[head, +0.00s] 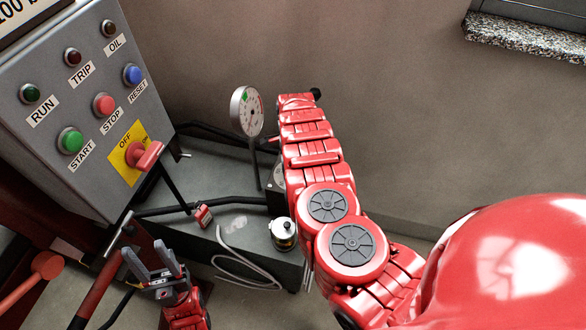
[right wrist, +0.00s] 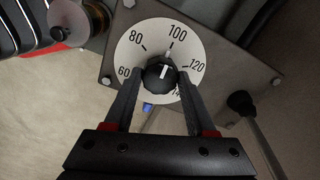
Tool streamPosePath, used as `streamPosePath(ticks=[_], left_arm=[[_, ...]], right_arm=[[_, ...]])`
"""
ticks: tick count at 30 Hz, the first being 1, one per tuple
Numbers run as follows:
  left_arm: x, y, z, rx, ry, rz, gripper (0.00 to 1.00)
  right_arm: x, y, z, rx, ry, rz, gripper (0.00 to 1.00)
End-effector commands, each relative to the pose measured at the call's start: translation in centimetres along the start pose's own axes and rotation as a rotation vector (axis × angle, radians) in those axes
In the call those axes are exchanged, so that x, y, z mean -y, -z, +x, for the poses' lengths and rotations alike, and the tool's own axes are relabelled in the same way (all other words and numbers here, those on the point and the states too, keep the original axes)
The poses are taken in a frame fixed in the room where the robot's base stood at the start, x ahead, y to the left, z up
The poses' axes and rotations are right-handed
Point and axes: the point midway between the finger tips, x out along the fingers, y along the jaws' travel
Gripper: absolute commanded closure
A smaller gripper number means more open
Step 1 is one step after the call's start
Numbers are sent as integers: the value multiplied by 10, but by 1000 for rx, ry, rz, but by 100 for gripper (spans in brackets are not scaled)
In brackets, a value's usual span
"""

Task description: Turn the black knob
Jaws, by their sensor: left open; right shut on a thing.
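The black knob (right wrist: 160,74) sits in the middle of a white round dial (right wrist: 140,45) marked from 60 upward, in the right wrist view. Its white line points roughly toward 100. My right gripper (right wrist: 161,80) has a finger on each side of the knob and is shut on it. In the head view my right arm reaches away and hides the dial and knob. My left gripper (head: 154,258) is open and empty at the lower left of the head view, with its fingers pointing up.
A grey control box (head: 80,95) with buttons and a red switch (head: 149,156) stands at left. A pressure gauge (head: 246,111) rises beside my right arm. A glass-bowled fitting (head: 283,234) stands on the grey base. A black ball-ended lever (right wrist: 241,101) is right of the dial.

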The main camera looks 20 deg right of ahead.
Motion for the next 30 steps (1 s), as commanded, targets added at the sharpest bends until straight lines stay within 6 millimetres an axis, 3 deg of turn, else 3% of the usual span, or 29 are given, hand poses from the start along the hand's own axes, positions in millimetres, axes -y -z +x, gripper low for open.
streamPosePath(ticks=[21,22,27,30], left_arm=[[0,-1,-6,0,0,0,50],[0,-1,-6,0,0,0,50],[0,-1,-6,0,0,0,50],[0,-1,-6,0,0,0,50]], right_arm=[[0,-1,0,0,-2,78,100],[0,-1,0,0,-2,78,42],[0,0,0,0,-1,78,14],[0,0,0,0,-1,78,14]])
